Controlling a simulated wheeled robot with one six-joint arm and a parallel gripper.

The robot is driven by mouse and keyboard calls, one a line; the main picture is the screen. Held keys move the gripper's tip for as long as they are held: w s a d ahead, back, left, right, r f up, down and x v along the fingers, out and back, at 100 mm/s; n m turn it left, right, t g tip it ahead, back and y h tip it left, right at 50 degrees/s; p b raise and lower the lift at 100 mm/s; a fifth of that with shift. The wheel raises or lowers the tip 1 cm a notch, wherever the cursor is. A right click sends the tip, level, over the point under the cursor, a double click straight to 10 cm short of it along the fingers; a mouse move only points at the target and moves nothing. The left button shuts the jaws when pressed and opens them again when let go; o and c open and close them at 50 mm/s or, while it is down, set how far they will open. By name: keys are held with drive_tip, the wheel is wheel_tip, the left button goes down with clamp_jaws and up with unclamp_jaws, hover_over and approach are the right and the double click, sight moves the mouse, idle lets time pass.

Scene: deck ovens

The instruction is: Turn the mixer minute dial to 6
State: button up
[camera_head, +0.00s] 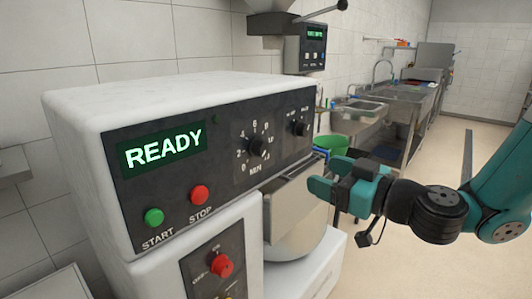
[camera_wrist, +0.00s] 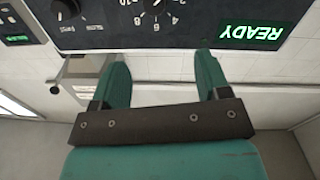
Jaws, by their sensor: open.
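The mixer minute dial (camera_head: 257,146) is a black knob above the word MIN on the mixer's dark panel, ringed by even numbers with 6 near the top. I cannot tell where its pointer stands. In the wrist view, which is upside down, the dial (camera_wrist: 158,5) is cut by the top edge, with 6 and 8 readable below it. My gripper (camera_head: 328,175) is to the right of the dial, in front of the steel bowl area. It is open and empty. In the wrist view its two green fingers (camera_wrist: 161,68) are spread wide, apart from the dial.
The white mixer (camera_head: 165,93) shows READY on its display (camera_head: 162,147). A green start button (camera_head: 154,217), a red stop button (camera_head: 199,195) and a second knob (camera_head: 299,127) share the panel. A red switch (camera_head: 221,265) sits below. Sinks (camera_head: 360,107) stand behind; floor on the right is open.

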sight(265, 150)
drive_tip(key=p+x, duration=0.4)
drive_tip(key=x, duration=0.1)
drive_tip(key=p+x, duration=0.4)
drive_tip(key=x, duration=0.1)
drive_tip(key=p+x, duration=0.4)
drive_tip(key=x, duration=0.1)
drive_tip(key=shift+w+r, duration=0.2)
drive_tip(key=shift+w, duration=0.4)
drive_tip(key=shift+w+a+f, duration=0.2)
drive_tip(key=shift+w+a, duration=0.3)
drive_tip(key=shift+a, duration=0.05)
drive_tip(key=c, duration=0.9)
